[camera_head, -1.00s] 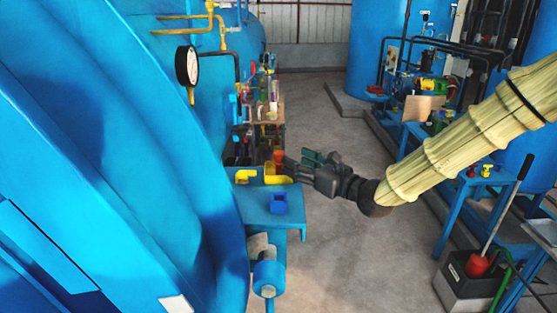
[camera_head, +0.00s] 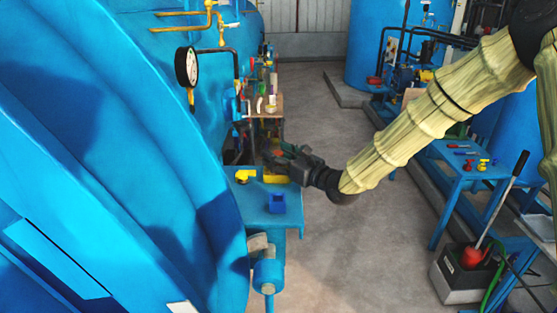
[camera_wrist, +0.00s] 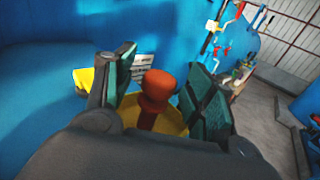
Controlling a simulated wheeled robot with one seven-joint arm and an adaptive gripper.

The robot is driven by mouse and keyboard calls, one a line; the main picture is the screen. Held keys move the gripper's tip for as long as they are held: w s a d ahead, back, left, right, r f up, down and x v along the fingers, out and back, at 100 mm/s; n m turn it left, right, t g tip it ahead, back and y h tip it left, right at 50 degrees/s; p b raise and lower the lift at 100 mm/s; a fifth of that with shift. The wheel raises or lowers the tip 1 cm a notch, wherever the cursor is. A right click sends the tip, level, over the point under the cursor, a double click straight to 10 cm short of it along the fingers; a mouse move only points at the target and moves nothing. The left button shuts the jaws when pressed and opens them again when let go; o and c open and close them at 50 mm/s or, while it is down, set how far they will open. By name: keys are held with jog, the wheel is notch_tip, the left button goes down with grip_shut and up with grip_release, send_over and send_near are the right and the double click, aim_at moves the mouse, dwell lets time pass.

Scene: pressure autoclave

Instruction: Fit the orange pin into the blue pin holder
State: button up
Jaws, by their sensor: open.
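The orange pin (camera_wrist: 156,92) stands upright in a yellow holder (camera_wrist: 175,123), between the two fingers of my gripper in the wrist view. My gripper (camera_head: 280,156) is open, with green-padded fingers on either side of the pin. I cannot tell whether either finger touches it. In the head view the gripper hides most of the pin, and the yellow holder shows below it. The blue pin holder (camera_head: 277,203) stands on the blue shelf nearer to the camera, apart from the gripper. It looks empty.
The blue shelf (camera_head: 285,219) juts from the large blue vessel (camera_head: 120,120) on the left. Another yellow piece (camera_head: 241,177) sits at its left. A pressure gauge (camera_head: 187,67) hangs above. The floor to the right is clear up to a blue side table (camera_head: 455,165).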

jog(key=c, duration=1.2)
